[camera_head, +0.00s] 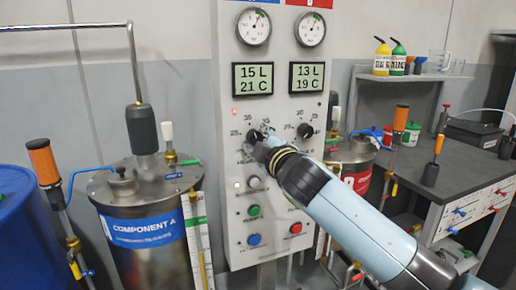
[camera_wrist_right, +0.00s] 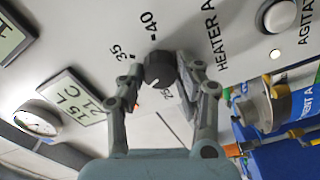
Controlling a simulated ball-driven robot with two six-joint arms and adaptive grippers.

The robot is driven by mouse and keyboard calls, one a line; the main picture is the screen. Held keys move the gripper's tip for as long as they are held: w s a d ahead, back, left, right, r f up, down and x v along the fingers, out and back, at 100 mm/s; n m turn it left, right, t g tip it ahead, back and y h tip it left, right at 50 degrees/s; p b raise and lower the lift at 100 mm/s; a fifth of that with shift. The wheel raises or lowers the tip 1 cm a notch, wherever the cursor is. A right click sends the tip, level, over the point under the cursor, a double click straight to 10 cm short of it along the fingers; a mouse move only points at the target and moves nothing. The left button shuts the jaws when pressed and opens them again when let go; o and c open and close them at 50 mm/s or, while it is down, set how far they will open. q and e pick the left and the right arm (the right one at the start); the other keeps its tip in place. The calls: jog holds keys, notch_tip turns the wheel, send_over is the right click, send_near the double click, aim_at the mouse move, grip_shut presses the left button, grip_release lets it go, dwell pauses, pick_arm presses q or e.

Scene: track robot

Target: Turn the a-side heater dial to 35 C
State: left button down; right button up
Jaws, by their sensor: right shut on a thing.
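The a-side heater dial (camera_head: 254,135) is a black knob on the pale control panel (camera_head: 226,150), below the left display. In the right wrist view the dial (camera_wrist_right: 160,67) sits beside the HEATER A label, with 35, 40 and 25 printed around it. Its white mark is on the lower-left part of its face, near the 25; the exact reading is unclear. My right gripper (camera_wrist_right: 160,82) is shut on the dial, a finger on each side. In the head view my right gripper (camera_head: 266,143) partly covers the dial. My left gripper is not in view.
The left display (camera_head: 254,78) reads 15 L and 21 C. The b-side dial (camera_head: 305,131) is close on the right. Push buttons (camera_head: 254,211) lie below. The Component A tank (camera_head: 145,215) stands left; a dark workbench (camera_head: 430,165) stands right.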

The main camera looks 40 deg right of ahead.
jog(key=shift+f+m+b, duration=0.15)
jog(key=shift+m+b, duration=3.05)
jog(key=shift+m, duration=3.2)
jog(key=o, duration=1.1)
jog(key=shift+o, duration=0.2)
jog(key=v, duration=1.2)
